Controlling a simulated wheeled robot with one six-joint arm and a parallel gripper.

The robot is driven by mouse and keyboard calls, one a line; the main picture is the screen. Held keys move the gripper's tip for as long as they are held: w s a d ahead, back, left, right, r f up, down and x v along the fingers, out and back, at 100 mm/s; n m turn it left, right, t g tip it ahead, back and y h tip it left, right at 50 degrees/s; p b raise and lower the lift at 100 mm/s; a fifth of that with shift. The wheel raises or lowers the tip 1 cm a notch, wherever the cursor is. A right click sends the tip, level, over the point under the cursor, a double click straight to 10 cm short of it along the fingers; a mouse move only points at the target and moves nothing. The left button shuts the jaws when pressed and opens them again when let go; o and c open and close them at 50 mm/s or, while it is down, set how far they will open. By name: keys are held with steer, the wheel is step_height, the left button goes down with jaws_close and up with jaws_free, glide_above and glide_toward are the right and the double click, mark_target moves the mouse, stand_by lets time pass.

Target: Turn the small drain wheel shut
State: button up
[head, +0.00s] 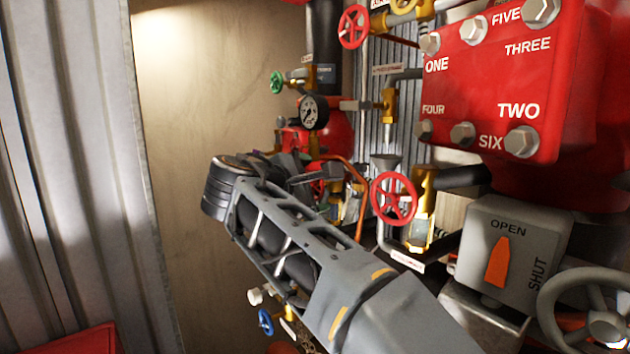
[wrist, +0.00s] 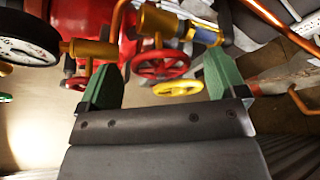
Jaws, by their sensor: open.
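Several small hand wheels are in view, and no readable label tells which is the drain wheel. In the wrist view a red wheel (wrist: 161,67) on a brass valve lies in the gap between my fingertips, and a yellow wheel (wrist: 178,88) shows just below it. My gripper (wrist: 160,64) is open and empty, its green fingers on either side of the red wheel; I cannot tell how far off the wheel is. In the head view my gripper (head: 308,178) is among the pipes, partly hiding what lies behind it. A blue wheel (head: 265,322) shows below my arm.
A pressure gauge (head: 313,112) and a green wheel (head: 277,82) are beyond my gripper. Larger red wheels (head: 394,198) (head: 354,27), a red bolted plate (head: 495,90) and a grey OPEN/SHUT box (head: 512,250) crowd the right. A copper pipe (head: 361,205) runs near my gripper.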

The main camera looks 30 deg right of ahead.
steer(key=shift+x, duration=1.1)
steer(key=shift+a, duration=0.1)
steer(key=c, duration=0.9)
steer(key=shift+f, duration=0.1)
